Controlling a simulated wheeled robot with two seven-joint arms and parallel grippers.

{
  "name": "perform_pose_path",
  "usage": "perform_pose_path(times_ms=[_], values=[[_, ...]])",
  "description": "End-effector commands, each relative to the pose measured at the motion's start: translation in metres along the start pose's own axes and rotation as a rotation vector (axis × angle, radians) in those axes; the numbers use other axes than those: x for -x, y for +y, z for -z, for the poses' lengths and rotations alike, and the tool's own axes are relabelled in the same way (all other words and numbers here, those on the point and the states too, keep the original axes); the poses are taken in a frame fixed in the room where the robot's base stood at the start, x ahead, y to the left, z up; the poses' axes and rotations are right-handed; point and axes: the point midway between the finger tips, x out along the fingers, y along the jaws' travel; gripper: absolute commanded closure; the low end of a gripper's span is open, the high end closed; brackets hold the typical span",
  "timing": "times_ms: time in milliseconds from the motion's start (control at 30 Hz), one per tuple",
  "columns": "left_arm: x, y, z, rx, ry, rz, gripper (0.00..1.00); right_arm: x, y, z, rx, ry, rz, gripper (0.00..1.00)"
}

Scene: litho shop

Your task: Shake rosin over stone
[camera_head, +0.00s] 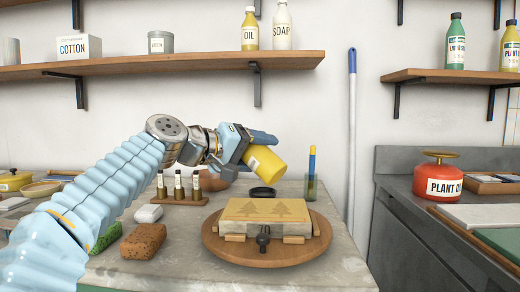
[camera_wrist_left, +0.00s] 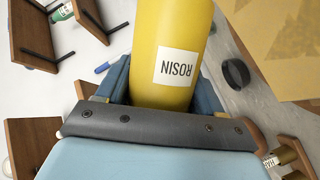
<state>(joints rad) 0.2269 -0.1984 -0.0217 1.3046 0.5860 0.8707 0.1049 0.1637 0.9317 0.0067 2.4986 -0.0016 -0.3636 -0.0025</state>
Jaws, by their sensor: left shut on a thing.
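In the left wrist view the shaker (camera_wrist_left: 172,50) shows a white ROSIN label between the fingers (camera_wrist_left: 160,92). The stone (camera_head: 265,222) is a pale slab with a tan top bearing two tree shapes. It rests on wooden blocks on a round wooden board (camera_head: 225,246). A corner of its top shows in the left wrist view (camera_wrist_left: 275,45). My right gripper is not in view.
A black round lid (camera_head: 263,193) lies behind the stone, with a glass holding a brush (camera_head: 312,180) nearby. Several small bottles (camera_head: 179,188) stand in a rack at left. A brown sponge (camera_head: 144,241) and white block lie in front. Shelves (camera_head: 170,62) hang above.

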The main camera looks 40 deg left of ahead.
Motion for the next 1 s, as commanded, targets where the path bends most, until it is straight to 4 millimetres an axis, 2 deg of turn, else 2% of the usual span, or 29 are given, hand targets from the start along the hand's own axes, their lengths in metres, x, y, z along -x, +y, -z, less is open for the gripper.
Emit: perform_pose_path(times_ms=[33, 367, 1000], values=[[0.002, 0.006, 0.005, -0.048, 0.001, 0.016, 0.65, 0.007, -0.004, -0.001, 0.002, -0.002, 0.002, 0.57], [0.008, 0.017, 0.022, -0.441, 0.001, 0.159, 0.65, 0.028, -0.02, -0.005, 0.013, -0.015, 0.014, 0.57], [0.022, 0.047, 0.057, -0.82, 0.001, 0.297, 0.65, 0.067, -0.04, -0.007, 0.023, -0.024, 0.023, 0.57]])
